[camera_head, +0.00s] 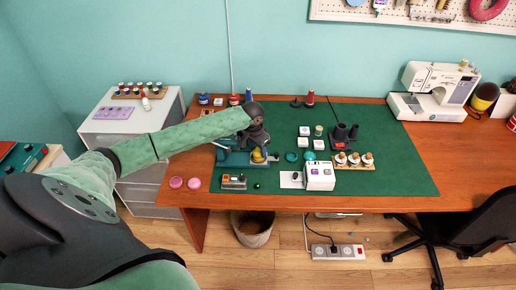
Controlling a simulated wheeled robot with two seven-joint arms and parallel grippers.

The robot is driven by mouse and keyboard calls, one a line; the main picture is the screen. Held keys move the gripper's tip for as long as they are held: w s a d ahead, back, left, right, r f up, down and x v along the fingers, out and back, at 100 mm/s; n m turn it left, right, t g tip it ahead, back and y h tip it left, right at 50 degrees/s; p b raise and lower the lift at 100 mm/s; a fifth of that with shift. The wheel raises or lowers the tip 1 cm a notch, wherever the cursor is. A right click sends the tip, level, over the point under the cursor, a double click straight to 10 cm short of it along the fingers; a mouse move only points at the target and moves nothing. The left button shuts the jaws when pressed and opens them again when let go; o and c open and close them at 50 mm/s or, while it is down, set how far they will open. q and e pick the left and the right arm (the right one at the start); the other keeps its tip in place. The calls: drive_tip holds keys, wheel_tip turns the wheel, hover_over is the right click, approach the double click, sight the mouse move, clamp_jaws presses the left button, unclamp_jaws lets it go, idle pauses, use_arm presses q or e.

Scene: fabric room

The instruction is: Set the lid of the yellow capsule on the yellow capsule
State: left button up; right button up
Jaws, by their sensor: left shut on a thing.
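My left arm comes in from the left and reaches over the green mat. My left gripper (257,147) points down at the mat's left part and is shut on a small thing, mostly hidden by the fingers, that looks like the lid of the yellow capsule. A small yellow rounded shape (258,156) shows right under the fingertips, at a teal device (236,160). I cannot tell how much of this yellow is lid and how much is capsule, or whether they touch. My right gripper is not in view.
The green mat (400,165) lies on a wooden desk (455,150). Pink discs (176,183) lie at the left. A sewing machine (436,88) stands at the right. The mat's right part is clear.

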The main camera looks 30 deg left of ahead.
use_arm(q)
drive_tip(key=shift+p, duration=0.95)
idle(0.6)
drive_tip(key=shift+f, duration=0.6)
idle(0.5)
drive_tip(key=o, duration=0.7)
